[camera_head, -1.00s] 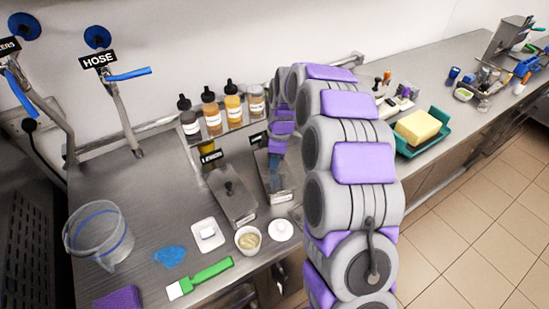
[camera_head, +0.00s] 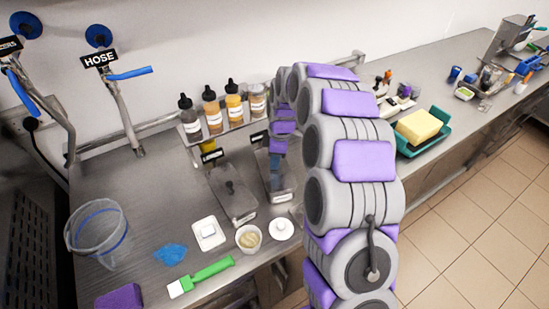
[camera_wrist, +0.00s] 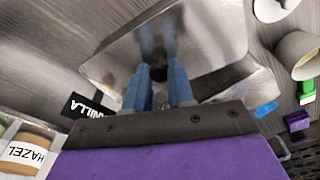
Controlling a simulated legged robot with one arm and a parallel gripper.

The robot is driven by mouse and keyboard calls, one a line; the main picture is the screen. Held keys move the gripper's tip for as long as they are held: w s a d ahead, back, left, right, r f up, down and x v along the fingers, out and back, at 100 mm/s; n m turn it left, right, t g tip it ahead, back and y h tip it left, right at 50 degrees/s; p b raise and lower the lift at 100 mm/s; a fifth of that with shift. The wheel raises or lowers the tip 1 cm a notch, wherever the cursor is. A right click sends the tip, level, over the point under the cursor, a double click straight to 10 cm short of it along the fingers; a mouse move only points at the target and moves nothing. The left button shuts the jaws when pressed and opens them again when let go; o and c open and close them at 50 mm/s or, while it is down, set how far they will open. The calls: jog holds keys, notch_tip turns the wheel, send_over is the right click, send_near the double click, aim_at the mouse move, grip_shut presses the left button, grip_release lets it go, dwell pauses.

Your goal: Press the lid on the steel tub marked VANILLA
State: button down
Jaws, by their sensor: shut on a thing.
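A steel lid (camera_wrist: 205,32) with a dark knob (camera_wrist: 158,45) fills the upper middle of the wrist view. My gripper (camera_wrist: 157,75) is shut on the knob with its blue fingers. In the head view, the tub (camera_head: 283,196) stands at the counter's middle, partly hidden by my arm and gripper.
A second lidded steel tub (camera_head: 236,204) stands just left. Topping bottles (camera_head: 212,110) line the shelf behind. A clear jug (camera_head: 97,232) stands far left.

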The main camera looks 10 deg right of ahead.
jog(key=shift+c, duration=2)
grip_release()
jog(key=shift+r+p, duration=1.25)
jog(key=shift+r, duration=2.3)
grip_shut()
jog(key=shift+f, duration=0.4)
jog(key=shift+f, duration=0.35)
